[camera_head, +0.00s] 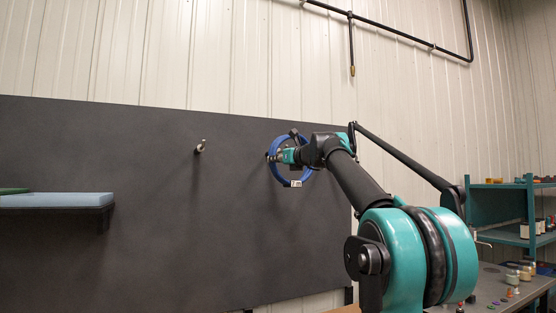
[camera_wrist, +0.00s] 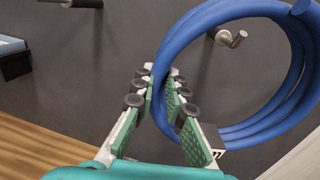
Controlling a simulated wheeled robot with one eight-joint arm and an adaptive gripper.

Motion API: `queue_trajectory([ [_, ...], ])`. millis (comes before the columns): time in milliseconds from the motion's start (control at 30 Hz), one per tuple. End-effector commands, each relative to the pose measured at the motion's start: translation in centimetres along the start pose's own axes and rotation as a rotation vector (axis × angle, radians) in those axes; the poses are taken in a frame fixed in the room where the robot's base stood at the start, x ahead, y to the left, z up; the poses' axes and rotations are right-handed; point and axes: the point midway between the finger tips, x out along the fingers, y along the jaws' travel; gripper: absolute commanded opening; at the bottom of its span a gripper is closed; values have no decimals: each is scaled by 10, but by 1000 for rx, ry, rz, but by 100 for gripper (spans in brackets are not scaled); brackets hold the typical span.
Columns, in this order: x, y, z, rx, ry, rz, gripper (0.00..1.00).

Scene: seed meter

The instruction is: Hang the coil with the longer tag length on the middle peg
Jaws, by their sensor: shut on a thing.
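A blue coil (camera_head: 275,173) with a small white printed tag (camera_head: 296,184) at its lower edge is in front of the dark board. My gripper (camera_head: 278,157) is shut on the coil's left side. In the wrist view the coil (camera_wrist: 160,62) passes between the fingers of my gripper (camera_wrist: 163,84), and the tag (camera_wrist: 228,153) is at lower right; its number is unreadable. A metal peg (camera_wrist: 232,38) shows through the coil's opening; I cannot tell whether it is threaded through. Another bare peg (camera_head: 199,147) stands to the left in the head view. No second coil shows.
The dark board (camera_head: 150,230) has clear room around the left peg. A wall shelf (camera_head: 60,209) with a light blue slab (camera_head: 60,200) juts out at left. A teal rack (camera_head: 500,230) with several bottles and a bench with small items stand at right.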

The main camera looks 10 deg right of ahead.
Motion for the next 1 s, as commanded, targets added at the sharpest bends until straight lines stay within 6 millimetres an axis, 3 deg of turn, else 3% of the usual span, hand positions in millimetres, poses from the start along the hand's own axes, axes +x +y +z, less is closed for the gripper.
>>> queue_trajectory([
  [1000, 80, -15, -4, 0, 0, -1, 0],
])
